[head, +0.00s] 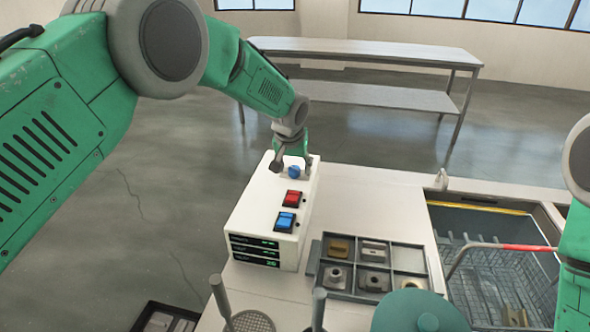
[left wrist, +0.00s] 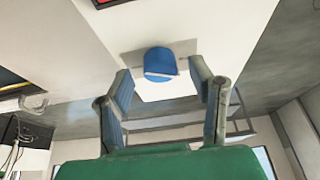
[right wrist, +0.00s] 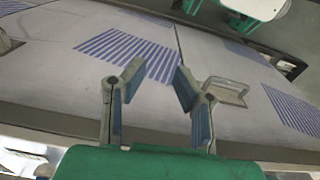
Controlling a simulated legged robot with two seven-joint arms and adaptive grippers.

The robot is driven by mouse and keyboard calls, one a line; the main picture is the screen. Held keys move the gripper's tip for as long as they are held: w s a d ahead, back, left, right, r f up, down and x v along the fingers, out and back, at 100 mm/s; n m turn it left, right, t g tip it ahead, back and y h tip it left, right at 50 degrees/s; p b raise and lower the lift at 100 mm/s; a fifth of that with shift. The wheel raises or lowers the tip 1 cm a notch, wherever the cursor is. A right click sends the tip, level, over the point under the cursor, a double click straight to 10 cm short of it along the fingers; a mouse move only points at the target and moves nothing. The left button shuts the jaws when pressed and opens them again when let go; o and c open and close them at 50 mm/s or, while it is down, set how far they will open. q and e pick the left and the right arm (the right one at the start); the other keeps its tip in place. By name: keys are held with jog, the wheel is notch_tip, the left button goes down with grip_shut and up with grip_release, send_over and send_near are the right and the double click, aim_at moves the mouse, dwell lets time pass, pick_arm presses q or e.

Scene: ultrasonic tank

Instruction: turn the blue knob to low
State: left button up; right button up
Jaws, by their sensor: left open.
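The blue knob (head: 293,172) sits on top of the white control box (head: 262,205), toward its far end. It has a pale line on its face in the left wrist view (left wrist: 160,63). My left gripper (head: 293,166) is at the knob, with its fingers apart. In the left wrist view the open fingers (left wrist: 167,88) stand to either side of the knob, with gaps visible. No low marking is readable. My right gripper (right wrist: 158,88) is open and empty in the right wrist view; its fingers are not seen in the head view.
A red switch (head: 291,198) and a blue switch (head: 286,221) sit on the box nearer me. A divided tray (head: 320,268) of metal parts stands to its right. Further right is the tank with a wire basket (head: 480,265). A steel table (head: 365,50) stands behind.

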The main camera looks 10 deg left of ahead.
pick_arm(q)
jog(key=v, duration=1)
jog(key=shift+s+r, duration=0.2)
jog(key=shift+r, duration=0.05)
jog(key=shift+d, duration=0.1)
